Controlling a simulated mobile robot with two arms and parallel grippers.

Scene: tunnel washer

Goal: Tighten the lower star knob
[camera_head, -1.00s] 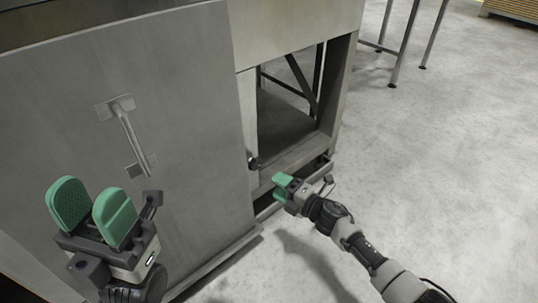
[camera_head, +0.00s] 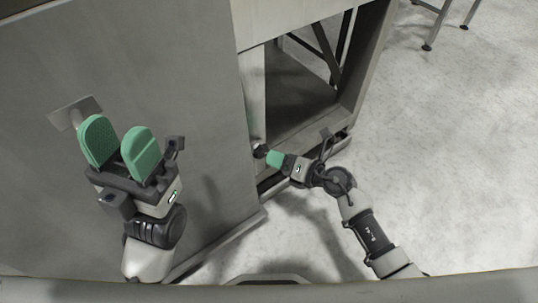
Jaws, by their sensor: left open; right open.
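The lower star knob (camera_head: 260,151) is a small dark knob on the machine's frame, at the lower left edge of the opening. My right gripper (camera_head: 272,158) has its green fingertips right beside the knob, on its right. It is open, but from this angle I cannot tell whether the fingers are around the knob or touching it. My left gripper (camera_head: 120,146) is open and empty, with two green finger pads pointing up, in front of the large grey panel at the left.
The grey machine panel (camera_head: 190,70) fills the left side. The opening (camera_head: 305,90) shows dark bars inside. A ledge (camera_head: 335,147) runs below the opening, close to my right gripper. Grey floor (camera_head: 460,150) is clear at the right, with table legs (camera_head: 437,25) at the top right.

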